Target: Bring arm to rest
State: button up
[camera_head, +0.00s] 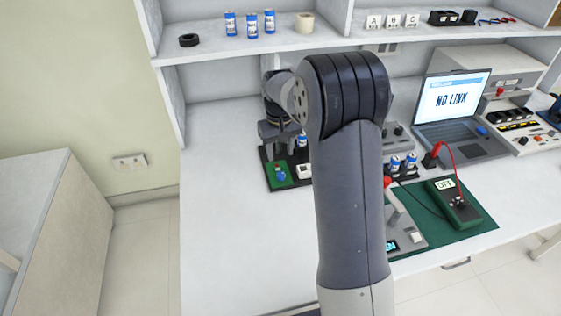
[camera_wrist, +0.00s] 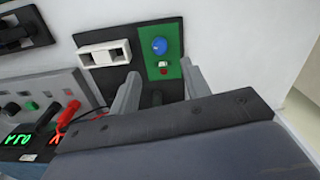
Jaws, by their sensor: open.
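My gripper (camera_wrist: 158,84) is open, its two fingers apart and pointing at a black board (camera_wrist: 100,75) on the bench. No object shows clearly between the fingers. A green panel on the board (camera_wrist: 163,60) carries a blue round part (camera_wrist: 160,46) and a small red and white part. A white block (camera_wrist: 104,52) sits beside it. In the head view my gripper (camera_head: 282,132) hangs over the back of the board, partly hidden by my arm, which crosses the middle of the picture.
A laptop (camera_head: 452,105) reading "NO LINK" stands at the right. A multimeter (camera_head: 453,203) reading "OFF" lies on a green mat (camera_head: 482,222), with a red lead. The shelf above holds blue cells (camera_head: 252,25) and tape. The bench left of the board is clear.

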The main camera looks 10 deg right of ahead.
aim_at(281, 173)
jog(key=shift+r, duration=0.9)
jog(key=shift+f, duration=0.15)
notch_tip(281, 173, down, 11)
jog(key=shift+r, duration=0.15)
jog(key=shift+m, duration=1)
